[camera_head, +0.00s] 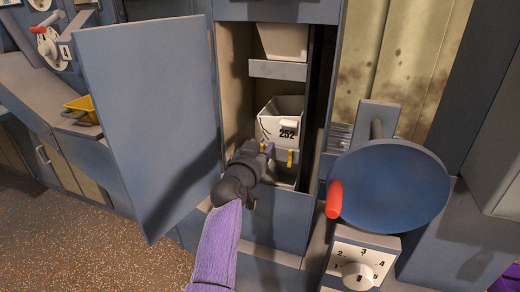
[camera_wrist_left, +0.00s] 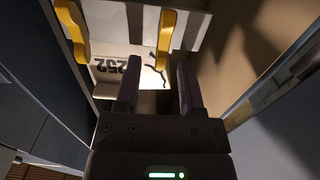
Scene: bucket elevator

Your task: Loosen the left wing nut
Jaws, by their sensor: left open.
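A white bucket marked 252 (camera_head: 285,118) sits inside the open cabinet and also shows upside down in the left wrist view (camera_wrist_left: 112,72). Two yellow wing nuts are at its lower front. The left wing nut (camera_head: 262,147) is largely hidden behind my gripper in the head view; it appears on the right in the left wrist view (camera_wrist_left: 166,42). The right wing nut (camera_head: 291,158) is also visible in the left wrist view (camera_wrist_left: 74,32). My left gripper (camera_head: 268,152) is open, its two fingers (camera_wrist_left: 158,82) pointing toward the left wing nut, apparently just short of it.
The cabinet door (camera_head: 150,110) stands open on the left. The opening's side walls lie close around my gripper. A blue disc with a red handle (camera_head: 334,199) and a numbered dial (camera_head: 358,273) are on the right. A yellow scoop-like bin (camera_head: 82,108) sits far left.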

